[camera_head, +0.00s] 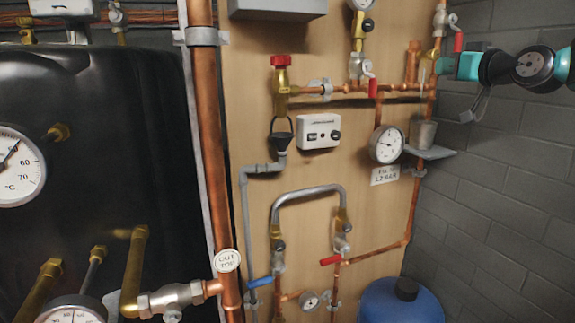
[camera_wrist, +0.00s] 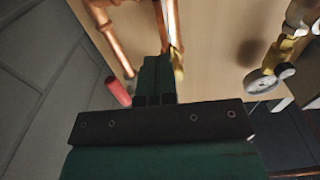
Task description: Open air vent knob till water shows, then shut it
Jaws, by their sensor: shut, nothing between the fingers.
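A brass fitting (camera_head: 427,68), which looks like the air vent, sits on the upper right pipework beside a short copper cylinder (camera_head: 411,62). Its knob cannot be made out clearly. My gripper (camera_head: 443,66) reaches in from the right, its tips close to the right side of this fitting; I cannot tell whether they touch it. In the wrist view my gripper (camera_wrist: 155,85) is shut with nothing between its fingers, and brass shows just beyond the tips. A grey metal cup (camera_head: 423,133) stands on a small shelf (camera_head: 436,153) below the fitting. No water is visible.
A red lever (camera_head: 458,42) is just above my gripper; a red handle also shows in the wrist view (camera_wrist: 117,92). A pressure gauge (camera_head: 387,144) hangs left of the cup. A grey block wall (camera_head: 500,190) lies right. A blue vessel (camera_head: 400,303) is below.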

